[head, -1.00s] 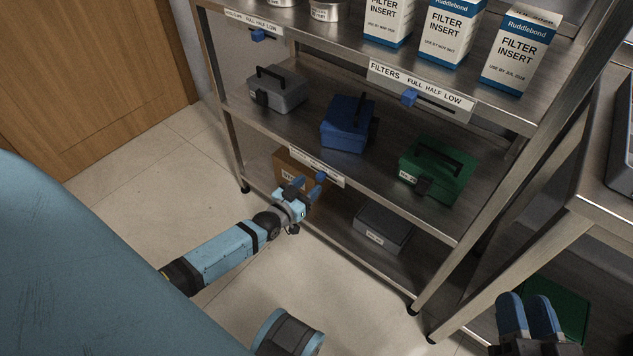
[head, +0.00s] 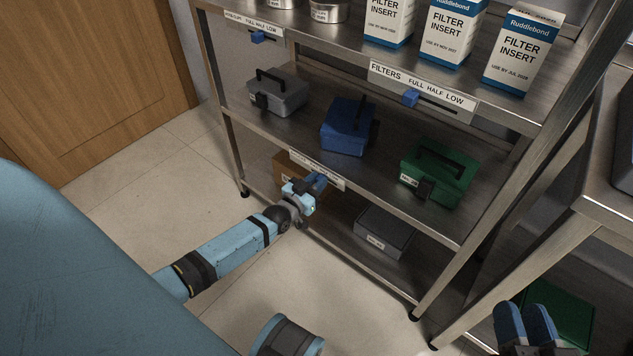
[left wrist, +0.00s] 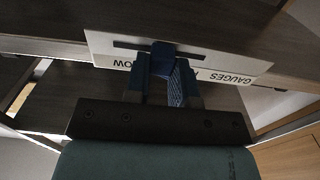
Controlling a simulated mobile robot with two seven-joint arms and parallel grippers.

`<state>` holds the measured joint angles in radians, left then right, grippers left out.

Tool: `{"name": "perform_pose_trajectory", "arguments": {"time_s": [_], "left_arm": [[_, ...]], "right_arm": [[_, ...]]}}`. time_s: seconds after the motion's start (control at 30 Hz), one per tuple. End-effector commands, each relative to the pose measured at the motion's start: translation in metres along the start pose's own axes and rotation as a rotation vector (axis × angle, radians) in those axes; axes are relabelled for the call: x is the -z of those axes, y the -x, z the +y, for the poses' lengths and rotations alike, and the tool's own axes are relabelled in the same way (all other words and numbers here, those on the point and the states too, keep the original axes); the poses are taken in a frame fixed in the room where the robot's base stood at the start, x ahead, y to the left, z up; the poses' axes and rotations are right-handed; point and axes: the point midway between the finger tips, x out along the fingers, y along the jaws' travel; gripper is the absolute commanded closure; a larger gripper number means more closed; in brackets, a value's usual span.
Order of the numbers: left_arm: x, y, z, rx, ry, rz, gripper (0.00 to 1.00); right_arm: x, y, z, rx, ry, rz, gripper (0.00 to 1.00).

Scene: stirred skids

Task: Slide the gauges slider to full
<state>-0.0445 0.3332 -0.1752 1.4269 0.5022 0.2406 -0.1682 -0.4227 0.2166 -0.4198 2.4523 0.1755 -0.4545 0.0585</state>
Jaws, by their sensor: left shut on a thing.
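The gauges label plate (left wrist: 225,72) is on the edge of the middle shelf, upside down in the left wrist view; it shows in the head view (head: 331,180). Its blue slider (left wrist: 162,55) stands near the middle of the dark slot, between the LOW end at left and the GAUGES word at right. The word behind the fingers is hidden. My left gripper (left wrist: 164,74) is shut on the slider; in the head view the gripper (head: 316,182) mostly hides it. My right gripper (head: 525,325) is at the lower right, away from the plate; its finger gap is unclear.
The filters plate (head: 425,92) with its own blue slider (head: 411,98) is on the shelf edge above. A blue case (head: 345,128), grey case (head: 277,94) and green case (head: 437,175) stand on the middle shelf. Open floor (head: 140,190) lies to the left.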

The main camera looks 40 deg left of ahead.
Motion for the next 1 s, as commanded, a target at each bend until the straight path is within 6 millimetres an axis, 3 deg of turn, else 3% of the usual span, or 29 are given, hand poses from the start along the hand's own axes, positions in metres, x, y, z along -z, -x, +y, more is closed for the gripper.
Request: {"name": "perform_pose_trajectory", "arguments": {"time_s": [0.3,0.57,0.6,0.67,1.0], "left_arm": [[0.0,0.0,-0.039,0.001,-0.002,0.0,1.0],[0.001,0.0,-0.042,0.004,-0.001,0.0,1.0],[0.001,0.0,-0.042,0.004,-0.002,0.0,0.68],[0.001,0.0,-0.042,0.003,-0.002,0.0,0.54],[0.0,0.003,-0.04,0.001,0.0,-0.001,0.51]], "right_arm": [[0.001,0.0,0.0,-0.001,0.001,0.003,0.63],[0.001,0.0,0.0,-0.001,0.001,0.004,0.63],[0.001,0.0,0.0,-0.001,0.0,0.004,0.63],[0.001,0.0,0.0,-0.001,0.0,0.004,0.63],[0.003,0.0,-0.001,-0.001,0.0,0.005,0.63]]}}
